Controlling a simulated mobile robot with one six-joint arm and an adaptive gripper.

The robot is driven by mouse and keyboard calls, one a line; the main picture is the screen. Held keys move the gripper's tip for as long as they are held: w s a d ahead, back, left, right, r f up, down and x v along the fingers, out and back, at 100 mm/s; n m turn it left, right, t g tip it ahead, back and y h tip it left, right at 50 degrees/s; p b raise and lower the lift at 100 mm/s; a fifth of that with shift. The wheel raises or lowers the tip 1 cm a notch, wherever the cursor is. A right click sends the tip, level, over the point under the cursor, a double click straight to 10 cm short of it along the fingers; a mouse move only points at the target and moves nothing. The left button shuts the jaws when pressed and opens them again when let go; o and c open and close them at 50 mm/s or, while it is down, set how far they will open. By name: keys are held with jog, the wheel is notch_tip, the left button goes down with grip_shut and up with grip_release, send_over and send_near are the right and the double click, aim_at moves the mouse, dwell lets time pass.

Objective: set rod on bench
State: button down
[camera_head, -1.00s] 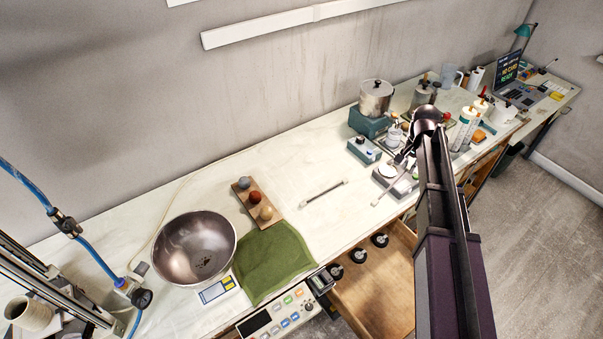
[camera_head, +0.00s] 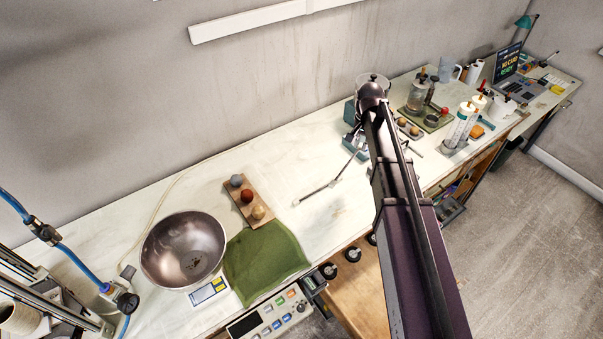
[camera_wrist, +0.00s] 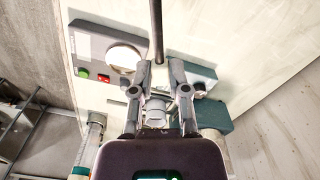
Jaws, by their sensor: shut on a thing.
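The rod (camera_wrist: 157,30) is thin and dark grey. In the wrist view it runs from between my fingertips up past the top edge. My gripper (camera_wrist: 160,70) is shut on it near one end. In the head view my arm covers much of the gripper, and a thin line slants down-left from it to the middle of the bench (camera_head: 240,165). There it meets a slim bar (camera_head: 314,194) with small end pieces, low over or on the bench top. I cannot tell whether the rod touches it.
A metal bowl (camera_head: 183,250), a green cloth (camera_head: 265,263) and a wooden board (camera_head: 240,203) with three balls stand left. A device with a white disc (camera_wrist: 122,57) shows behind my gripper. Tubes (camera_head: 462,125) stand right. An open drawer (camera_head: 355,290) juts out in front.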

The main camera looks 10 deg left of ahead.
jog(key=shift+d, duration=0.15)
jog(key=shift+s+f, duration=0.1)
jog(key=shift+f, duration=0.1)
jog(key=s+a+f+m+b, duration=0.2)
jog(key=s+a+f+b, duration=0.2)
jog(key=s+f+b, duration=0.1)
jog(key=s+a+f+m+b, duration=0.2)
jog(key=s+a+f+b, duration=0.3)
jog(key=shift+a, duration=0.2)
jog(key=shift+s+a+f+b, duration=0.15)
jog(key=shift+s+a+b, duration=0.15)
jog(key=shift+s+b, duration=0.05)
jog(key=shift+w, duration=0.15)
jog(key=w+a, duration=0.1)
jog(key=w, duration=0.3)
jog(key=w+a+f+b, duration=0.1)
jog(key=w, duration=0.4)
jog(key=w+a, duration=0.1)
jog(key=w, duration=0.4)
jog(key=shift+f, duration=0.15)
jog(key=shift+w, duration=0.1)
